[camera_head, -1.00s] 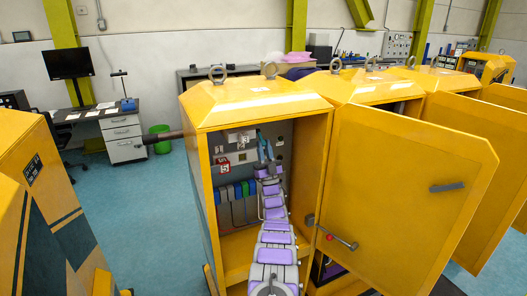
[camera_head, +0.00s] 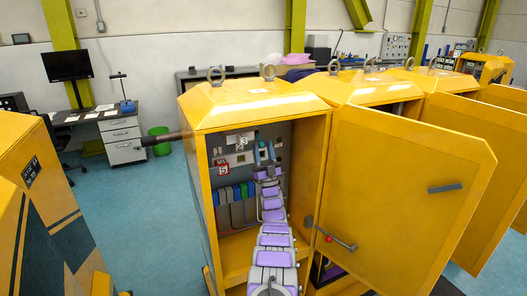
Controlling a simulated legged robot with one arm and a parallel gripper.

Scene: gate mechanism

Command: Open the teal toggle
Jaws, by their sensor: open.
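I cannot single out a teal toggle with certainty. A row of blue, green and grey levers (camera_head: 236,195) sits on the back panel (camera_head: 241,158) inside the open yellow cabinet (camera_head: 262,112). My gripper (camera_head: 267,153) is inside the cabinet, above and right of that row, close to the upper back panel. Its two bluish fingers are apart, and I see nothing held between them. My arm and gripper hide part of the panel, and the contact between fingers and panel is too small to tell.
The cabinet's yellow door (camera_head: 405,200) stands open to the right, with a handle bar (camera_head: 335,236) near its left edge. More yellow cabinets (camera_head: 455,95) stand at the right. A desk (camera_head: 110,128) and green bin (camera_head: 159,140) are at the left. Blue floor is free between.

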